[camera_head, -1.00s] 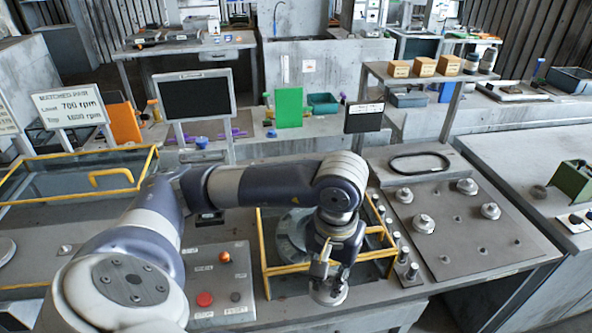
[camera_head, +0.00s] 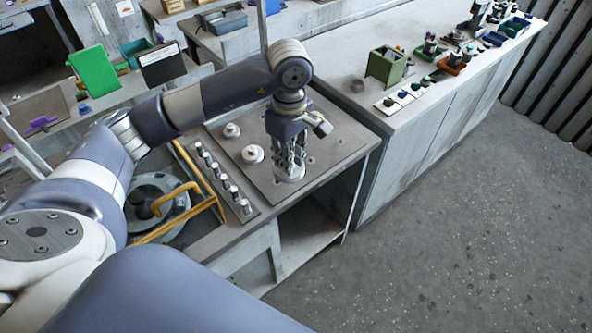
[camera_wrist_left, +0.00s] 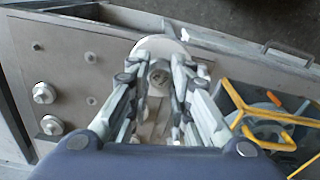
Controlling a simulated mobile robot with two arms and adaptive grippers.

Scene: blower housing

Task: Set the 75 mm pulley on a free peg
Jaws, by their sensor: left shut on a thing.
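My left gripper (camera_head: 288,160) points down and is shut on a pale metal pulley (camera_head: 289,173). The pulley's wide disc (camera_wrist_left: 150,46) shows beyond the fingertips in the left wrist view, with a round hub between the fingers. The pulley is over the front part of the grey peg plate (camera_head: 325,150); I cannot tell whether it touches the plate. Two other pulleys (camera_head: 232,130) and (camera_head: 252,154) sit on the plate. They show in the wrist view too (camera_wrist_left: 43,92). Small bare studs (camera_wrist_left: 91,100) stand on the plate. My right gripper is not in view.
A row of metal cylinders (camera_head: 221,180) stands beside the plate. A yellow-framed guard (camera_head: 180,215) is around the round housing. A long side bench (camera_head: 400,115) holds a green box (camera_head: 386,66) and several small parts. Open floor lies at the right.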

